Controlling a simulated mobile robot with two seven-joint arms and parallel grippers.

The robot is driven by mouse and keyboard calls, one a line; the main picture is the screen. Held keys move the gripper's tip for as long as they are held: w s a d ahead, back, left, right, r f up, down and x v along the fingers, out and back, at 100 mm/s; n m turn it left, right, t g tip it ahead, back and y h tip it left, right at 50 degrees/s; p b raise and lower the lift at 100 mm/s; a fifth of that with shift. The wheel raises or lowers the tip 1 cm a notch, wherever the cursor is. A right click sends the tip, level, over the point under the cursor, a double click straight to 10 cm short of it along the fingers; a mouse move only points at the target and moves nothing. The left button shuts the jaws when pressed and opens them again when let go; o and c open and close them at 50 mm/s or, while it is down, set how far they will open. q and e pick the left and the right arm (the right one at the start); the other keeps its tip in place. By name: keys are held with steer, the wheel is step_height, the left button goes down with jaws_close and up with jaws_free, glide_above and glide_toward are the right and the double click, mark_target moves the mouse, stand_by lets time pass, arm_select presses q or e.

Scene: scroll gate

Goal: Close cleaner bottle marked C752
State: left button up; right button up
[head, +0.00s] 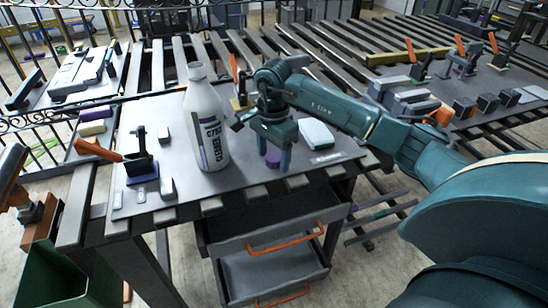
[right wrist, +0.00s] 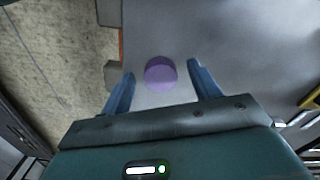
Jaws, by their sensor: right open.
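My right gripper (head: 275,152) points down over the cap with blue fingers open. In the right wrist view the cap lies between the fingers, with a gap on each side. My left gripper is not in view.
A white-topped box (head: 317,134) sits right of my gripper. A toggle clamp with an orange handle (head: 140,165) and small metal blocks (head: 167,188) stand left of the bottle. Open drawers (head: 270,250) hang below the bench. Bare bench top lies in front of the bottle.

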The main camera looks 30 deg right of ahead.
mark_target(273, 158)
steer(key=shift+c, duration=0.5)
steer(key=c, duration=1)
steer(key=shift+o, duration=0.2)
steer(key=shift+r, duration=0.1)
step_height(273, 158, up, 10)
